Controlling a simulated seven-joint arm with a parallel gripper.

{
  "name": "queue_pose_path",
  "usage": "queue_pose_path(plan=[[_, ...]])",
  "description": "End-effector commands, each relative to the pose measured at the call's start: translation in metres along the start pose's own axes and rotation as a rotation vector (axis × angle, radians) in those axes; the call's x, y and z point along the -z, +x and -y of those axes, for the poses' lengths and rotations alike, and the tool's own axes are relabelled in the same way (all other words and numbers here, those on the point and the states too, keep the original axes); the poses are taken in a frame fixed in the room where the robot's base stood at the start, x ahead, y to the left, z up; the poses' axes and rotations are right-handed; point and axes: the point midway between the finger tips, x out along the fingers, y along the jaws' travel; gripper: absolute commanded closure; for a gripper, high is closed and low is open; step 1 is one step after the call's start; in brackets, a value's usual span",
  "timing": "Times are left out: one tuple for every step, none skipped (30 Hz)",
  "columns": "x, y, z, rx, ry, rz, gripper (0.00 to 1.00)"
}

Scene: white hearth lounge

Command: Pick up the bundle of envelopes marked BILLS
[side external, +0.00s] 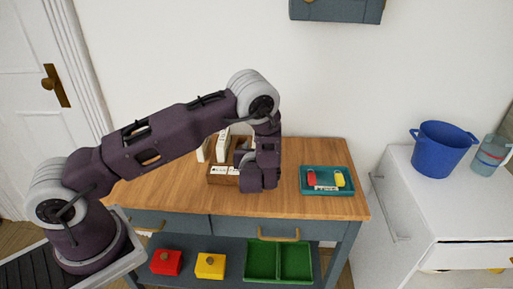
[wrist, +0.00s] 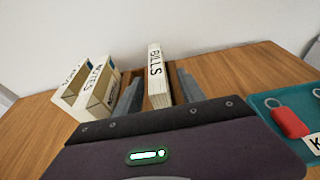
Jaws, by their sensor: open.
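The BILLS bundle (wrist: 156,72) is a white upright block with black lettering, seen in the wrist view. It stands in a wooden holder (wrist: 173,78). My gripper (wrist: 157,95) is open, with one grey finger on each side of the bundle. I cannot tell whether either finger touches it. In the side external view my gripper (side external: 243,160) is low over the wooden holder (side external: 216,179) on the table, and the arm hides much of that spot. I cannot pick out the BILLS label there.
White bundles (wrist: 95,85), one marked NOTES, stand left of my gripper. A teal tray (side external: 327,190) with red and yellow tags lies to the right on the wooden table (side external: 290,207). A blue bucket (side external: 440,150) stands on the white cabinet. The wall is close behind.

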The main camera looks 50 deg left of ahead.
Motion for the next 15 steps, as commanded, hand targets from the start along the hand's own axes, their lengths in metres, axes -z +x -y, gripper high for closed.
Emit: queue_pose_path(plan=[[0.000,0.008,-0.002,-0.004,-0.002,0.001,0.53],[0.000,0.012,-0.002,-0.004,-0.001,0.001,0.53],[0.000,0.019,-0.003,-0.004,-0.001,0.001,0.53],[0.001,0.025,-0.004,-0.004,-0.001,0.000,0.53],[0.001,0.032,-0.004,-0.005,-0.002,0.000,0.53],[0.002,0.040,-0.005,-0.004,-0.001,0.001,0.53],[0.001,0.045,-0.004,-0.004,-0.002,0.001,0.53],[0.001,0.049,-0.004,-0.004,-0.002,0.001,0.53],[0.001,0.053,-0.004,-0.003,-0.002,0.000,0.53],[0.001,0.056,-0.004,-0.003,-0.001,0.000,0.53],[0.001,0.057,-0.004,-0.002,0.000,0.001,0.53],[0.001,0.058,-0.003,-0.002,0.000,0.001,0.53],[0.001,0.058,-0.003,-0.002,0.001,0.001,0.53],[0.001,0.058,-0.003,-0.002,0.001,0.001,0.53],[0.001,0.058,-0.003,-0.002,0.001,0.000,0.53]])
